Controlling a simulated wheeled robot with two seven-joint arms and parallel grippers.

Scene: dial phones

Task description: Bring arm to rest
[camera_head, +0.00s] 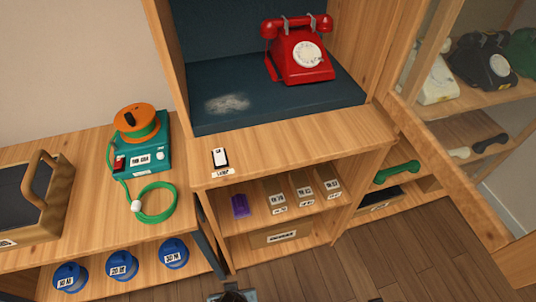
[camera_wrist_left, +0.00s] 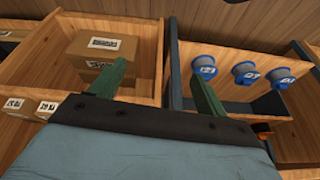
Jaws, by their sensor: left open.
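My left gripper (camera_wrist_left: 160,70) shows in the left wrist view as two green fingers spread apart with nothing between them. Past its fingers are a shelf compartment with a cardboard box (camera_wrist_left: 105,47) and a shelf with several blue round spools (camera_wrist_left: 243,73). The gripper appears apart from them. In the head view only a small dark and grey part shows at the bottom edge, too cut off to identify. My right gripper shows in neither view.
A red dial phone (camera_head: 301,55) sits in a dark-lined alcove. A green device (camera_head: 146,158) with an orange reel and a wooden tote (camera_head: 44,208) stand on the left bench. Phones (camera_head: 484,62) stand on shelves at right. The floor (camera_head: 400,265) at lower right is clear.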

